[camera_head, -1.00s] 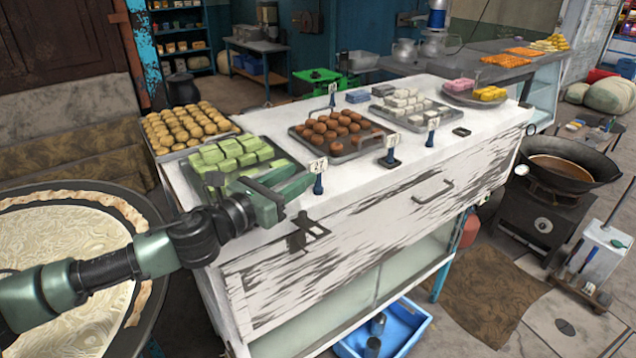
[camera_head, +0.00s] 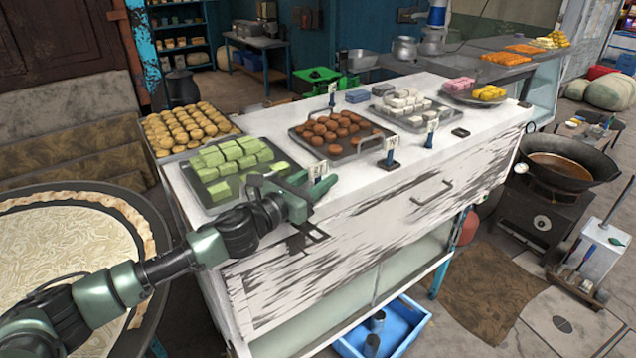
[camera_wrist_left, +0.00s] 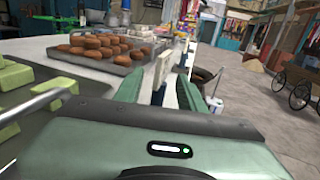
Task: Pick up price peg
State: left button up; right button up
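A price peg with a white card (camera_head: 318,169) stands at the near edge of the white counter, in front of the green sweets. My left gripper (camera_head: 308,187) is at this peg, and its fingers hide most of the peg's lower part in the head view. In the left wrist view the peg's card (camera_wrist_left: 162,68) shows between the two green fingertips (camera_wrist_left: 160,90), with gaps at the sides, so the gripper looks open around it. Other price pegs stand along the counter, one by the brown sweets (camera_head: 390,156) and one by the white sweets (camera_head: 431,132). My right gripper is not in view.
A tray of green sweets (camera_head: 182,172) lies just left of the gripper, and a tray of brown balls (camera_head: 350,154) lies behind it. A large round pan (camera_head: 60,240) stands at the left.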

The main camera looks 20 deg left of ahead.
pick_arm(q)
grip_shut()
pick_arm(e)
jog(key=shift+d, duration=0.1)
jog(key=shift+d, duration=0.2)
